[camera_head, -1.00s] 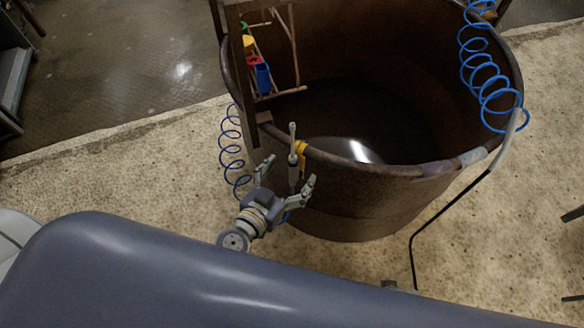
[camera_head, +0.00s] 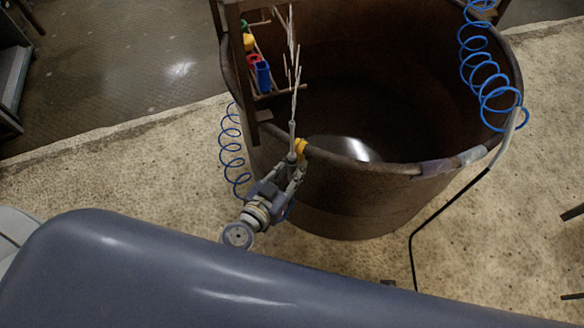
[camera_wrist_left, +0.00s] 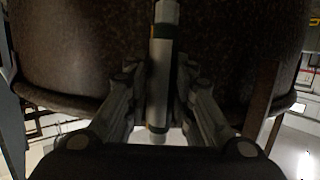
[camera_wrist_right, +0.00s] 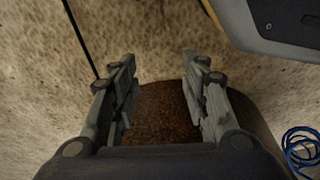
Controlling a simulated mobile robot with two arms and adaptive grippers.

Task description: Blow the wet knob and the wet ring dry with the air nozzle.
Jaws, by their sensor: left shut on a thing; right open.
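My left gripper (camera_head: 297,165) is shut on the air nozzle (camera_head: 292,138), a slim grey tool held upright at the near rim of a brown vat. White streaks (camera_head: 292,70) rise from its tip. In the left wrist view the nozzle (camera_wrist_left: 160,75) is a grey cylinder between the fingers. Small coloured pieces hang on a rack inside the vat: yellow (camera_head: 249,42), red (camera_head: 253,60) and blue (camera_head: 262,77). I cannot tell which are the knob and the ring, or see wetness. My right gripper (camera_wrist_right: 158,62) is open and empty in the right wrist view.
The brown vat (camera_head: 350,205) stands on a speckled floor. Blue coiled hoses hang at the left (camera_head: 232,150) and right (camera_head: 485,75). A thin black pipe (camera_head: 440,215) stands at the right.

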